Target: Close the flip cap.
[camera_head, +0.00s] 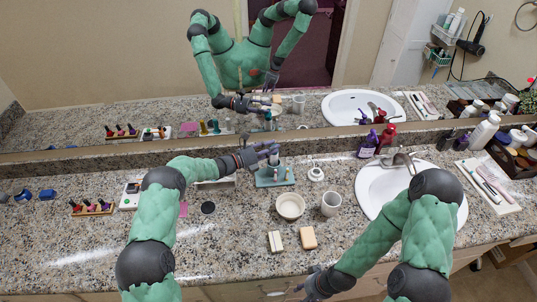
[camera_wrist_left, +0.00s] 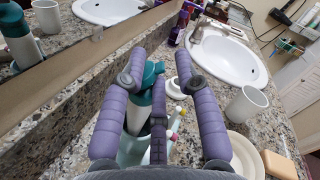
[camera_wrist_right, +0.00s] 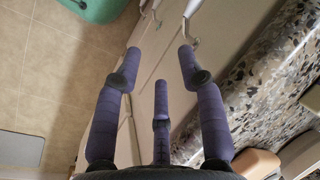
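A bottle with a white body and teal shoulder (camera_wrist_left: 139,115) stands in a pale teal holder on the counter. Its teal cap (camera_wrist_left: 153,70) shows in the left wrist view, with a part jutting out at the top; I cannot tell for sure how far the lid stands open. My left gripper (camera_head: 265,152) is open at the bottle's top in the head view. In the left wrist view its spread fingers (camera_wrist_left: 160,80) frame the bottle, and I see no clear contact. My right gripper (camera_wrist_right: 160,62) is open and empty, low by the counter's front edge.
The teal holder (camera_head: 262,182) stands near the mirror. A bowl (camera_head: 290,206), a cup (camera_head: 330,204) and two soap bars (camera_head: 308,237) lie in front of it. A white round container (camera_head: 316,174) and the sink (camera_head: 376,190) are to its right. Nail polish bottles (camera_head: 92,208) stand left.

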